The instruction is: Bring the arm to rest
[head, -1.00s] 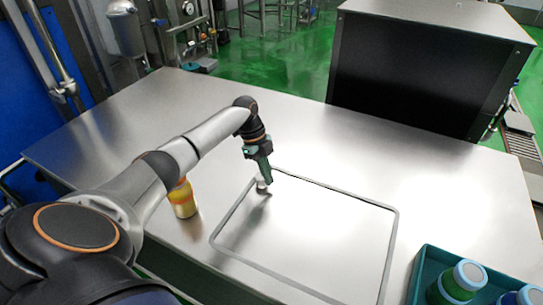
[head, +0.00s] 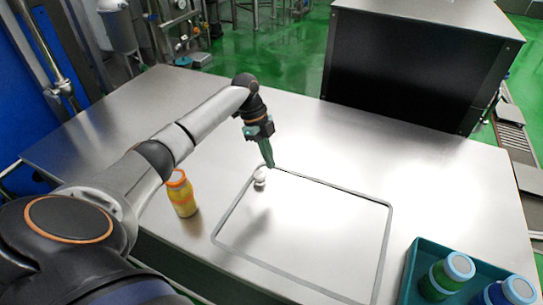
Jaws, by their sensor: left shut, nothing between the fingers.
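My left arm comes in from the left and reaches over the steel table (head: 330,150). My left gripper (head: 270,165) points down, its green fingers shut and empty, near the upper left corner of the grey rectangular outline (head: 391,240). A small white object (head: 260,178) sits at that corner, just below the fingertips; I cannot tell what it is. A yellow bottle with an orange cap (head: 181,195) stands upright left of the outline, beside my forearm. My right gripper is not in view.
A teal crate (head: 412,268) at the lower right holds a green bottle (head: 445,277) and a blue bottle (head: 512,293) with pale caps. A large black and steel box (head: 420,65) stands at the back. The area inside the outline is bare.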

